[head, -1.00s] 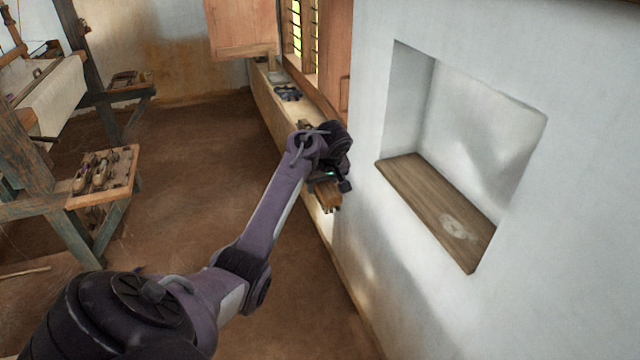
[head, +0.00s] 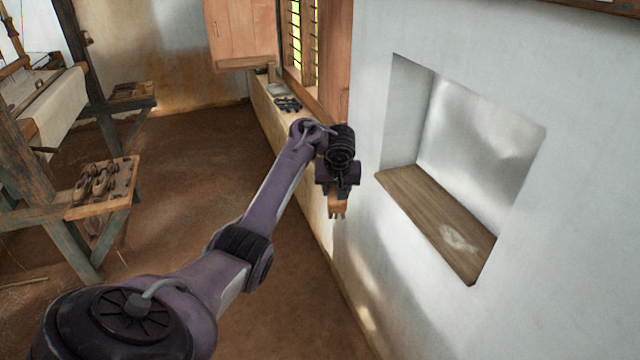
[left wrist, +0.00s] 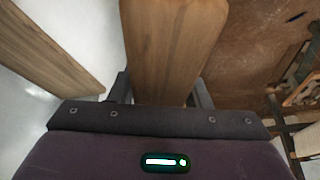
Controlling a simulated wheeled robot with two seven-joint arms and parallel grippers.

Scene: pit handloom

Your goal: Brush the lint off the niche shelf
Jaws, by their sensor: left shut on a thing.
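The niche shelf (head: 425,205) is a brown wooden board at the bottom of a recess in the white wall. A pale patch of lint (head: 459,238) lies on its near right part. My left gripper (head: 337,190) hangs left of the niche, apart from the shelf and the wall. It is shut on a wooden brush (head: 336,206), whose end points downward. In the left wrist view the brush's broad wooden body (left wrist: 172,45) sticks out between the fingers, and the shelf (left wrist: 55,45) shows at the left. My right gripper is not in view.
A long ledge (head: 262,105) with small dark objects (head: 288,103) runs under the barred window. A hinged wooden shutter (head: 240,35) stands open there. The loom's bench with shuttles (head: 98,185) is at the left. The earthen floor between is clear.

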